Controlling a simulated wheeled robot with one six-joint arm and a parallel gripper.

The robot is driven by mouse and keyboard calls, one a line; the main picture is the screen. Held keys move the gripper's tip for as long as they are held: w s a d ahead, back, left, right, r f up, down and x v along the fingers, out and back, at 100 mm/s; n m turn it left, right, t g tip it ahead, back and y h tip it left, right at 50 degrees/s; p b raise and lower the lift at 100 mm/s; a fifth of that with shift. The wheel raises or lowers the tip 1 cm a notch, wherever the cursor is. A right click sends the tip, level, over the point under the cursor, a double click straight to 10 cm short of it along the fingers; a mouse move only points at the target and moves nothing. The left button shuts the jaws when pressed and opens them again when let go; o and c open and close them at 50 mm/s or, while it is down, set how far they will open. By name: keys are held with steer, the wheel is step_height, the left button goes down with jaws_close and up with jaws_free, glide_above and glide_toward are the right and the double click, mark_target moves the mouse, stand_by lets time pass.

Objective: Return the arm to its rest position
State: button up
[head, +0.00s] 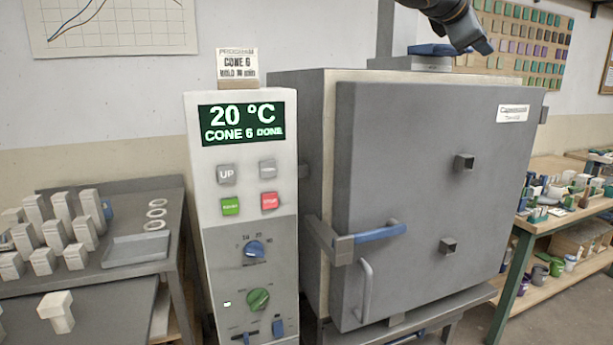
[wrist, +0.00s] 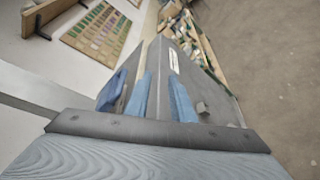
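My gripper (wrist: 160,78) shows in the wrist view as two blue fingers beyond a dark grey bar. The fingers stand apart with a gap between them, and I see nothing held in it.
A control panel (head: 243,175) reads 20 °C, cone 6 done. A blue object (head: 435,49) lies on the kiln top, close to my arm. A table (head: 140,275) with pale test pieces stands left; a crowded workbench (head: 520,225) stands right. Bare floor shows at lower right.

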steer(key=s+a+f+m+g+y, duration=0.1)
steer(key=s+a+f+g+y, duration=0.1)
steer(key=f, duration=0.9)
steer(key=s+a+f+m+g+y, duration=0.1)
steer(key=s+a+f+m+y, duration=0.15)
steer(key=f, duration=0.85)
steer(key=s+a+f+m+g+y, duration=0.1)
steer(key=s+a+f+g+y, duration=0.1)
steer(key=f, duration=0.9)
steer(key=s+a+f+m+g+y, duration=0.1)
steer(key=s+a+f+m, duration=0.3)
steer(key=s+f, duration=0.5)
steer(key=s+a+f+m+g+y, duration=0.2)
steer(key=s+a+f+m+y, duration=0.2)
steer(key=s+f, duration=0.5)
step_height(320, 180, down, 2)
steer(key=shift+a+f+m, duration=0.1)
steer(key=shift+a+m, duration=0.5)
steer(key=shift+m, duration=0.15)
